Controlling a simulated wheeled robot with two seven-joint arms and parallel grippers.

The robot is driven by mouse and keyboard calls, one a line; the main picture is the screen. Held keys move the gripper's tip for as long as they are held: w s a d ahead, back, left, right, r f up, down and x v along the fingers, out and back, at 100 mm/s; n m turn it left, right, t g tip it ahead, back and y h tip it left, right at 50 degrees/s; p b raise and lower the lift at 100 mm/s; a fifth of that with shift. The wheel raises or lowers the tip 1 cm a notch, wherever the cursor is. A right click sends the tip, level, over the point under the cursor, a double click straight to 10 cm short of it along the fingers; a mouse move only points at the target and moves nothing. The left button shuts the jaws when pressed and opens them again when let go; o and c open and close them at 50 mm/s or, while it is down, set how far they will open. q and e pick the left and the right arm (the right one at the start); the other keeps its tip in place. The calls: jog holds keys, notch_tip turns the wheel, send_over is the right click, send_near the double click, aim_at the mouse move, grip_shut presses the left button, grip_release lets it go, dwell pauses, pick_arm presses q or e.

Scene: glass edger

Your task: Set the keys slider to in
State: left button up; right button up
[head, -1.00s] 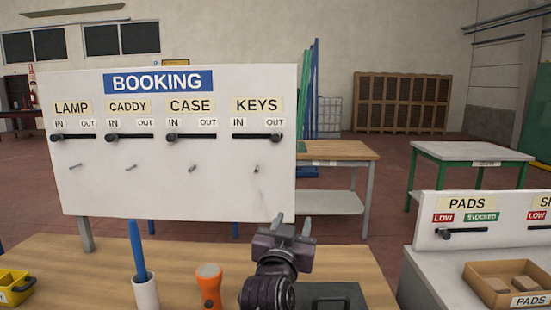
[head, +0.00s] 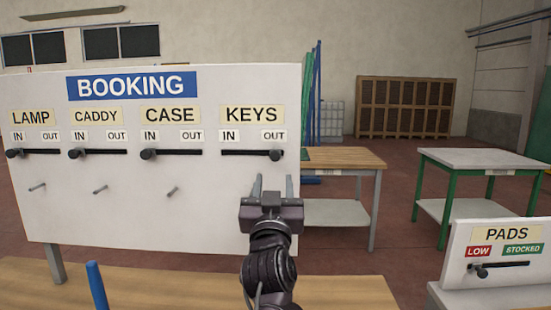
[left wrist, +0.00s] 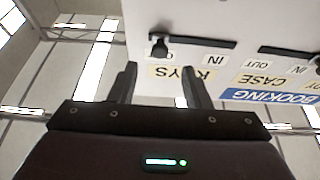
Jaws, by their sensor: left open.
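The white booking board (head: 80,225) stands ahead with a row of sliders. The keys slider's black knob (head: 275,155) is at the right end of its slot, under the OUT label. It also shows in the left wrist view (left wrist: 160,47), where the picture is upside down. My left gripper (head: 272,186) is open and empty, just below the keys knob in the head view, fingers pointing up toward the board. In the left wrist view its two fingers (left wrist: 157,85) appear apart, with nothing between them. My right gripper does not show.
The lamp, caddy and case knobs sit at the IN ends, with small pegs below. A blue rod (head: 97,286) rises from the wooden table (head: 180,275) in front. A pads panel (head: 500,252) stands at the right.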

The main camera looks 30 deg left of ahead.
aim_at(275, 157)
pick_arm(q)
jog(key=w+a+r+p, duration=0.1)
jog(key=w+r+p, duration=0.1)
jog(key=shift+w+a+r, duration=0.35)
jog(key=shift+r, duration=0.05)
jog(key=shift+f+p+x, duration=0.25)
jog(key=shift+p+x, duration=0.05)
jog(key=shift+x, duration=0.9)
jog(key=shift+w+a, duration=0.25)
jog(key=shift+w, duration=0.2)
jog(key=c, duration=0.5)
grip_shut()
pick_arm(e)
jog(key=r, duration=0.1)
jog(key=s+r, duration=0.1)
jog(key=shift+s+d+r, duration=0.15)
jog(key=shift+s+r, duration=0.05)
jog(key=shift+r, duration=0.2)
